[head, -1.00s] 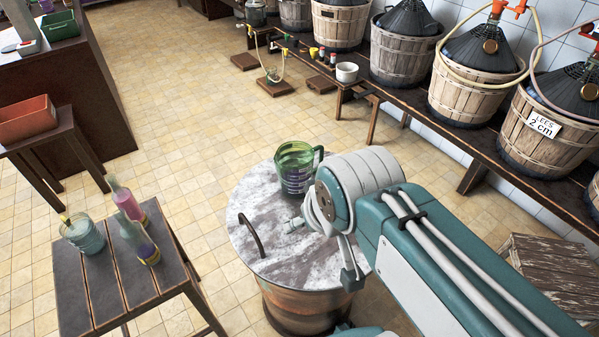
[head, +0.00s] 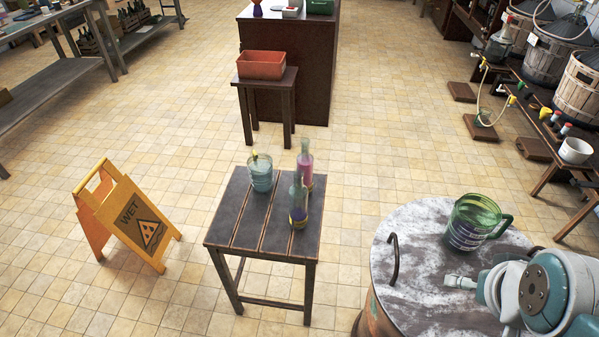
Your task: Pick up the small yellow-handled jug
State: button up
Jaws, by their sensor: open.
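A small blue-grey translucent vessel (head: 262,177) stands on the dark slatted stool (head: 222,232). A yellow piece sticks up at its rim; I cannot tell whether it is a handle. A larger green translucent jug (head: 468,232) with a green handle stands on the marbled barrel top (head: 405,270). My gripper (head: 461,282) is over the barrel top, in front of the green jug, with its pale tip pointing left. It is open, with nothing seen in it, and my arm hides part of it. It is well to the right of the stool.
Two bottles, one pink (head: 305,168) and one purple-yellow (head: 298,203), stand close beside the blue-grey vessel. A yellow wet-floor sign (head: 125,215) stands left of the stool. A metal handle (head: 394,260) rises from the barrel top. Tiled floor is clear between stool and barrel.

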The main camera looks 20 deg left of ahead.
aim_at(260, 166)
jog(key=j, duration=0.95)
jog(key=k+j, duration=0.1)
jog(key=j, duration=0.85)
jog(key=i+j, duration=0.2)
jog(key=j, duration=0.15)
jog(key=i+j, duration=0.2)
jog(key=j, duration=0.15)
jog(key=i+j, duration=0.2)
jog(key=j, duration=0.15)
